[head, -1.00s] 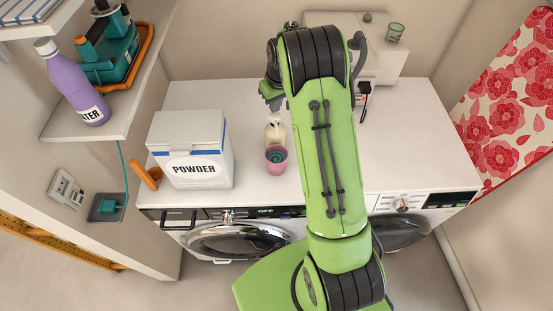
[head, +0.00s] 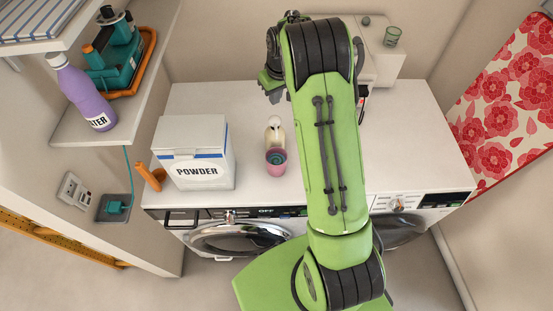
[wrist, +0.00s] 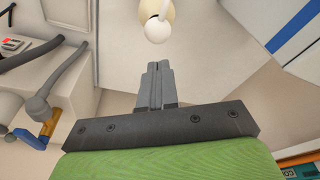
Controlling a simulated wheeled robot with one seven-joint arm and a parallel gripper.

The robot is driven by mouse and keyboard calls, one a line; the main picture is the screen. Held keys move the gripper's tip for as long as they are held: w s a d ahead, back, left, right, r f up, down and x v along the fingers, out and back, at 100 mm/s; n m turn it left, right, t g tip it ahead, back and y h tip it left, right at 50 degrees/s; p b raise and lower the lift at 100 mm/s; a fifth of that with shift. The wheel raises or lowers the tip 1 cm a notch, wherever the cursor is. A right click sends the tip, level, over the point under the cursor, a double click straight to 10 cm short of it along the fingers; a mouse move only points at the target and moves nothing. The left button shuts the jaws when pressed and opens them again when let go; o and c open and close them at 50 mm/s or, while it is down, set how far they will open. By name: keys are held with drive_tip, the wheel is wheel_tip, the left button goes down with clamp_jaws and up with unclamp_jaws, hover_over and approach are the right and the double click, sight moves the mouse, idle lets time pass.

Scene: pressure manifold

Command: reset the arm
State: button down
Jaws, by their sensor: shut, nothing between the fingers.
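My green arm reaches up over the white worktop (head: 415,140) in the head view, above the washing machines. My gripper shows in the wrist view (wrist: 157,75), its two grey fingers pressed together with nothing between them. In the head view my gripper (head: 276,97) is small, dark and partly hidden at the left of the arm's far end. It is above the worktop, apart from the things on it. A cream pump bottle (head: 274,133) stands behind a pink cup (head: 275,162) on the worktop. The bottle's white pump head (wrist: 158,30) shows beyond the fingertips in the wrist view.
A white POWDER box (head: 195,165) stands left of the cup. A shelf at left holds a purple bottle (head: 82,95) and a teal machine (head: 115,60). The worktop's right side is clear.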

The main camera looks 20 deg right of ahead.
drive_tip(key=shift+r, duration=0.35)
drive_tip(key=s+a+r+t+b, duration=0.1)
drive_tip(key=s+a+r, duration=0.3)
drive_tip(key=s+r, duration=0.3)
drive_tip(key=s+a+r+t+b, duration=0.1)
drive_tip(key=s+a+r+b, duration=0.15)
drive_tip(key=s+r, duration=0.4)
drive_tip(key=s+a+f, duration=0.1)
drive_tip(key=s+a, duration=0.1)
drive_tip(key=s, duration=0.7)
drive_tip(key=s+a+f+m+t+b, duration=0.1)
drive_tip(key=s, duration=0.9)
drive_tip(key=shift+a+f, duration=0.15)
drive_tip(key=shift+a, duration=0.25)
